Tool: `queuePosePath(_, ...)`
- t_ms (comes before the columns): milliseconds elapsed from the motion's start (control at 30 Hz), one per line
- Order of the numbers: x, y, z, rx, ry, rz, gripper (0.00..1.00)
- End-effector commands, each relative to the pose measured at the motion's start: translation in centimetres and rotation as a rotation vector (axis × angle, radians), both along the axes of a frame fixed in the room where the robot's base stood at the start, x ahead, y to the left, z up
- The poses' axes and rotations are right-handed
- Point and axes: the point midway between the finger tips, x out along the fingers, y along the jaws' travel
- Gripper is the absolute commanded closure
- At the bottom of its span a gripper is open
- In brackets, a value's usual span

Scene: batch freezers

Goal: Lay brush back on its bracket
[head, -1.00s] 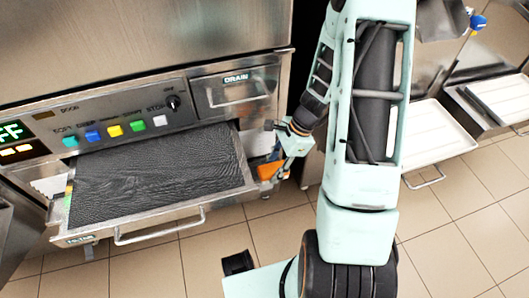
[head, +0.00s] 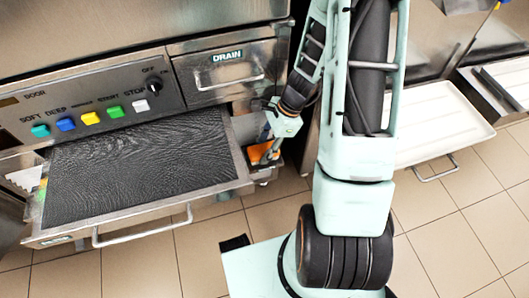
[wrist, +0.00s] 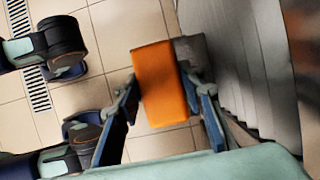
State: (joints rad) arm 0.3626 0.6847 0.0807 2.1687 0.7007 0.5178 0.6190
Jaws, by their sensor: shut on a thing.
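An orange block (head: 262,152), which I take to be the brush, is at the right side of the pulled-out drawer, close to the machine. My gripper (head: 270,154) is at it, pointing down. In the wrist view the orange block (wrist: 160,84) lies between the two fingers of my gripper (wrist: 166,98), which are shut on it. A dark grey piece (wrist: 192,52) sits directly beside its far right end; I cannot tell if this is part of the brush or the bracket. I cannot make out the bracket clearly in either view.
The freezer front has buttons and a drain drawer (head: 226,74). Below it, the open drawer (head: 150,212) with a dark textured surface juts out, with a bar handle. A ribbed grey surface (wrist: 235,75) is close on the right in the wrist view. White trays (head: 428,128) stand at right.

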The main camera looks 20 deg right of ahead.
Motion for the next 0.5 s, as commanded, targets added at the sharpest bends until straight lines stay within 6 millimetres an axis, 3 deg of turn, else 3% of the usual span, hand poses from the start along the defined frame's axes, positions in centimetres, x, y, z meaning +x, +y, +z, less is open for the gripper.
queuePosePath(67,-0.11,0.27,-1.70,0.001,0.001,-0.002,0.87)
queuePosePath(500,-0.26,0.66,-1.78,0.000,0.000,-0.004,0.87)
